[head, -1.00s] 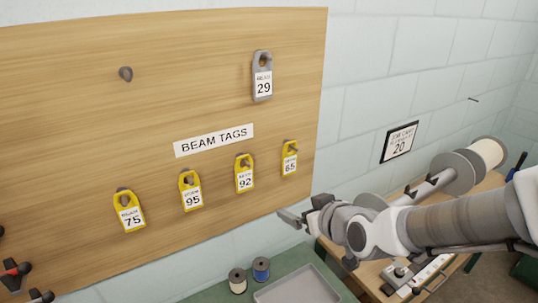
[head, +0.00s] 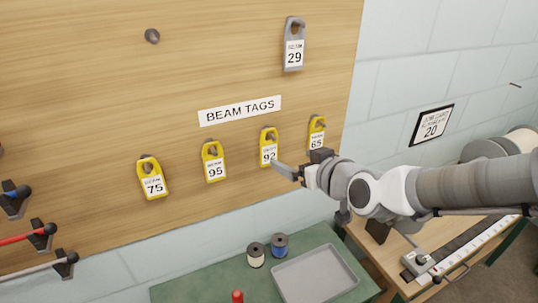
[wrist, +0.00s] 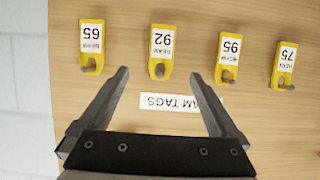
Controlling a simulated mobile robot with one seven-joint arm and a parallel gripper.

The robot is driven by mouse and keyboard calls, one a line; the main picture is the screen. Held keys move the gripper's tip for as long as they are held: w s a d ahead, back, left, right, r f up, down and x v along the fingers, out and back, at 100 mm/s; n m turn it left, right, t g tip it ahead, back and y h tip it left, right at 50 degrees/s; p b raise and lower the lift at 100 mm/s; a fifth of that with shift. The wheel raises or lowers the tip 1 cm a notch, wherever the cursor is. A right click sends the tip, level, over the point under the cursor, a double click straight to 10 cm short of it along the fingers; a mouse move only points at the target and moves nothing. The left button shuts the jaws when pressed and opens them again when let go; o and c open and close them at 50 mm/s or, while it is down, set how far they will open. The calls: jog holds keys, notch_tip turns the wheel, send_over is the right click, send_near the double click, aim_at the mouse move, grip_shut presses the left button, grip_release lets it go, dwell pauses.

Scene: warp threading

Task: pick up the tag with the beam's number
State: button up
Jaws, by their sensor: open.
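Yellow tags 75 (head: 153,179), 95 (head: 214,161), 92 (head: 269,148) and 65 (head: 317,132) hang on pegs in a row on the wooden board. A grey tag 29 (head: 294,45) hangs higher up. The small print above the numbers is hard to read. My gripper (head: 284,170) is in front of the board, just below and right of tag 92. In the wrist view, which is upside down, my gripper (wrist: 160,75) is open and empty, with tag 92 (wrist: 162,48) ahead between its fingers. Tags 65 (wrist: 91,45), 95 (wrist: 229,58) and 75 (wrist: 285,64) are beside it.
A BEAM TAGS label (head: 239,111) is above the row. An empty peg (head: 152,36) is at upper left. A framed card (head: 431,125) on the wall reads 20. Below are spools (head: 279,245), a grey tray (head: 316,274) and a wooden bench at right.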

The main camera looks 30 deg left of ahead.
jog(key=b, duration=0.2)
send_near(270, 148)
jog(key=shift+x, duration=1.5)
jog(key=shift+p+x, duration=0.65)
jog(key=shift+x, duration=1.25)
jog(key=shift+w+a+f, duration=0.35)
jog(key=shift+a+f, duration=0.1)
jog(key=shift+a, duration=0.05)
jog(key=c, duration=1.4)
jog(key=shift+c, duration=0.2)
jog(key=shift+r, duration=0.2)
